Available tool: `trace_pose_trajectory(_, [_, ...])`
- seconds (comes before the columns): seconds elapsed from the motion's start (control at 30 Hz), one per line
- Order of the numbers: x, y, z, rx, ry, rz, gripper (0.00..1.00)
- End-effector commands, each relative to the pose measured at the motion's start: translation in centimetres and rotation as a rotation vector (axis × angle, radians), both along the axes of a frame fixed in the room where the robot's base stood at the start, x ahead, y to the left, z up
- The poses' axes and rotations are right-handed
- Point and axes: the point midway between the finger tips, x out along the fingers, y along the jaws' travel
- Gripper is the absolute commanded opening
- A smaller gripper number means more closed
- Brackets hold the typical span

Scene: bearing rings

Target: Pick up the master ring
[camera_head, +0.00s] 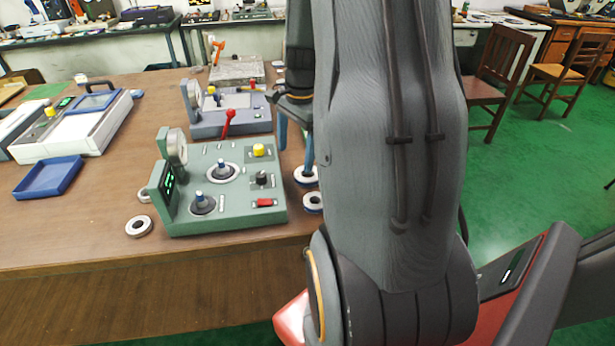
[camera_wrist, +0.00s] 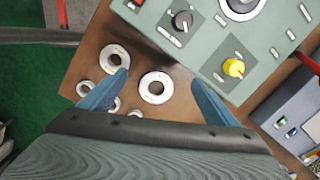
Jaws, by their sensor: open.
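Several pale metal rings lie on the brown table, and I cannot tell by marking which is the master ring. In the wrist view one ring (camera_wrist: 156,99) lies flat between and below my two blue fingers. My gripper (camera_wrist: 158,77) is open and empty above it. Another ring (camera_wrist: 121,49) lies beside the left fingertip. In the head view my gripper (camera_head: 295,158) is partly hidden behind my arm, above a ring (camera_head: 299,180) right of the green device. A second ring (camera_head: 316,209) lies nearer the table's front edge.
The green device (camera_head: 235,215) with knobs and a dial stands close beside the rings. More rings lie partly behind my left finger in the wrist view. Another ring (camera_head: 130,228) lies left of the device, near a blue tray (camera_head: 48,180). A blue-grey device (camera_head: 235,122) stands behind.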

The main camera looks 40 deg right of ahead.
Motion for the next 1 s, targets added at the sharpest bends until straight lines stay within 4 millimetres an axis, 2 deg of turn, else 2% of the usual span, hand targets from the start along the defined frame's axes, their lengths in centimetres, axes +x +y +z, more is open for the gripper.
trace_pose_trajectory(0.03, [-0.1,-1.8,-0.4,0.010,0.006,-0.085,0.83])
trace_pose_trajectory(0.1, [-0.2,-3.5,-0.7,0.021,0.012,-0.180,0.83])
trace_pose_trajectory(0.27, [-0.3,-5.3,-1.2,0.034,0.022,-0.289,0.83])
trace_pose_trajectory(1.0, [-0.2,-4.7,-8.5,0.034,0.021,-0.296,0.83])
